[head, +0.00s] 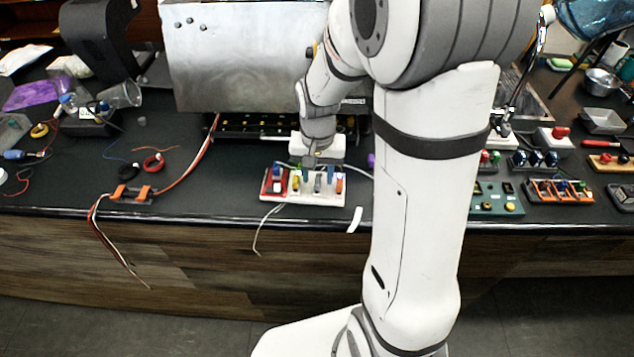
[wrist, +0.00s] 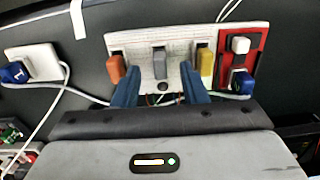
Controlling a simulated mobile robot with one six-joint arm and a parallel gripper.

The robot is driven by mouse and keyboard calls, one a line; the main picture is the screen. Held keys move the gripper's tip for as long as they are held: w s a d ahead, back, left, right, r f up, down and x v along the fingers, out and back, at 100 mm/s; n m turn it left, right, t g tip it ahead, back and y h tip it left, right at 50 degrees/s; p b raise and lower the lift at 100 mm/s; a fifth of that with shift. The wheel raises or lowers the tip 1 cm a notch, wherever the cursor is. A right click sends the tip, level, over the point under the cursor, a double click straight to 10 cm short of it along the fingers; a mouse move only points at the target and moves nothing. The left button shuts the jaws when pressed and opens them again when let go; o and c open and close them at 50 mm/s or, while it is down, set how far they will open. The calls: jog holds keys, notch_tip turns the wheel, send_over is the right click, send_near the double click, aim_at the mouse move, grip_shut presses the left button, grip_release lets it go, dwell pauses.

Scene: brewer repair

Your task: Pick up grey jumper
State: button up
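The grey jumper (wrist: 159,60) stands on a white board (wrist: 180,41) in the wrist view, between an orange jumper (wrist: 115,69) and a yellow jumper (wrist: 206,62). My gripper (wrist: 161,80) is open, its two blue fingers pointing at the board. The fingers are on either side of the grey jumper, with visible gaps to it; I cannot tell how deep they reach. The left fingertip is close to the orange jumper and the right one close to the yellow jumper. In the head view my gripper (head: 318,170) is above the white board (head: 325,199) near the bench's front edge.
A red block (wrist: 241,58) with white and blue jumpers sits at the board's right end in the wrist view. Loose cables run beside the board. A metal-cased machine (head: 245,55) stands behind it. Orange connectors (head: 132,193) lie left on the dark bench, with clear surface between.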

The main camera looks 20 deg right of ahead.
jog(key=shift+f, duration=0.7)
jog(key=shift+c, duration=0.5)
grip_shut()
